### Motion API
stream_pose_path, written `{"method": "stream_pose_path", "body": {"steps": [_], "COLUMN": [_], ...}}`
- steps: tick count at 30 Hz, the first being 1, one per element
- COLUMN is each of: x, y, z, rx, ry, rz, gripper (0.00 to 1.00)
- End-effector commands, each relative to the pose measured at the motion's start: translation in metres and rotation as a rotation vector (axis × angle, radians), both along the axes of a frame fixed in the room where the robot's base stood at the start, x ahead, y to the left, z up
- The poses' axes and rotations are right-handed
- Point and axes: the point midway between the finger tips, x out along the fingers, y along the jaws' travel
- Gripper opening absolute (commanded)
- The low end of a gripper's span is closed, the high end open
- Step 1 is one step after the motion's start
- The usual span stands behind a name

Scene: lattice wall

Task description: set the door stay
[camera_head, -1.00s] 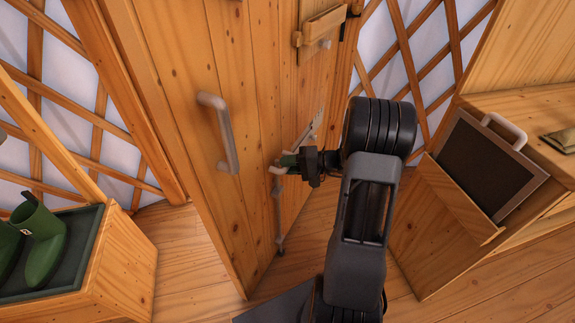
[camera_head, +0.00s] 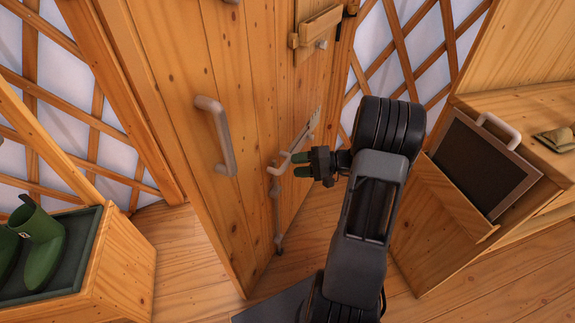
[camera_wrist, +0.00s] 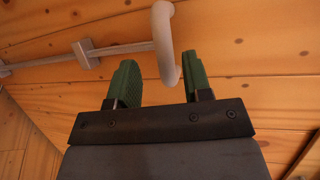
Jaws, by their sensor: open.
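The door stay (camera_head: 277,215) is a grey metal rod on the wooden door (camera_head: 235,120), running down to a foot close to the floor. Its pale bent handle (camera_head: 278,168) sticks out at the upper end. My gripper (camera_head: 297,164), with green fingers, is open just right of the handle. In the wrist view the rod (camera_wrist: 125,49) runs across the planks through a bracket. The handle (camera_wrist: 162,40) curves down between the spread fingers of my gripper (camera_wrist: 158,72), without visible contact on the left finger; whether it touches the right one is unclear.
A grey door pull (camera_head: 218,135) is left of the stay, and a wooden latch (camera_head: 318,32) is above. A bench with green boots (camera_head: 40,240) stands left. A wooden cabinet (camera_head: 440,215) with a dark framed board stands right.

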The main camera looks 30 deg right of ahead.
Motion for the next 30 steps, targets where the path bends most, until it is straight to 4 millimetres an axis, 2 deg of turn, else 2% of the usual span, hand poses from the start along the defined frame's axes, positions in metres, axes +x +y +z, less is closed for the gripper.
{"method": "stream_pose_path", "body": {"steps": [1, 6, 15, 30], "x": [-0.006, -0.023, -0.043, -0.047], "y": [-0.011, -0.04, -0.073, -0.079], "z": [0.004, 0.01, 0.015, 0.016], "rx": [0.001, 0.0, 0.001, 0.001], "ry": [0.0, 0.001, 0.002, 0.002], "rz": [-0.005, -0.005, -0.001, 0.0], "gripper": [0.45, 0.45, 0.45, 0.45]}}
